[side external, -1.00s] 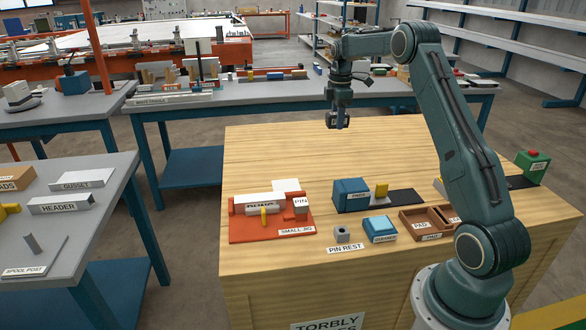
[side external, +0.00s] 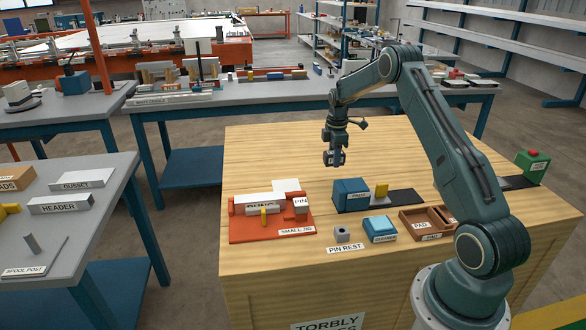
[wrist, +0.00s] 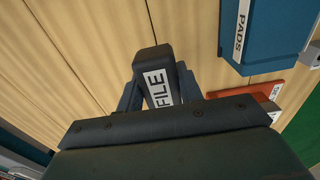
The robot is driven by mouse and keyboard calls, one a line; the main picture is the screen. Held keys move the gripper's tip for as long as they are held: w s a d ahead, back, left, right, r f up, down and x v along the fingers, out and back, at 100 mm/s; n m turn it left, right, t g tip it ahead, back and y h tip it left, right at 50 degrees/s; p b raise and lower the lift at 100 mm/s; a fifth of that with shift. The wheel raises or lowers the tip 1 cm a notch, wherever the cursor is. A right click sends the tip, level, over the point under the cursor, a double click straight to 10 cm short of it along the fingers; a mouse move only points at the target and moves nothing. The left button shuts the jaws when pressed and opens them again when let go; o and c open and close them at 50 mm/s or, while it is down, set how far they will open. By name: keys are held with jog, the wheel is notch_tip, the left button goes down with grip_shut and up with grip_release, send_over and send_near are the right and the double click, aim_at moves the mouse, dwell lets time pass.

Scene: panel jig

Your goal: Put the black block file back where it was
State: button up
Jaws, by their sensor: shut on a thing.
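The black block file (wrist: 155,85), with a white FILE label, sits between the fingers of my gripper (wrist: 160,100) in the wrist view. In the side external view my gripper (side external: 334,158) hangs above the wooden bench top (side external: 270,150), behind the blue PADS box (side external: 351,193). The gripper is shut on the file and bare wood shows beyond it. The file is small and dark at the fingertips in the side view, so its outline is hard to tell there.
The red small jig (side external: 265,232) lies at left. The pin rest (side external: 342,234), a blue block (side external: 380,228) and a brown pad tray (side external: 425,220) stand in front. The back of the bench top is clear.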

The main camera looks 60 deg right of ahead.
aim_at(332, 180)
jog(key=shift+f, duration=3.2)
jog(key=shift+f, duration=0.15)
jog(key=o, duration=1)
jog(key=shift+c, duration=0.2)
notch_tip(332, 180, up, 12)
jog(key=shift+r, duration=0.1)
jog(key=shift+a+r, duration=0.1)
jog(key=shift+r, duration=0.05)
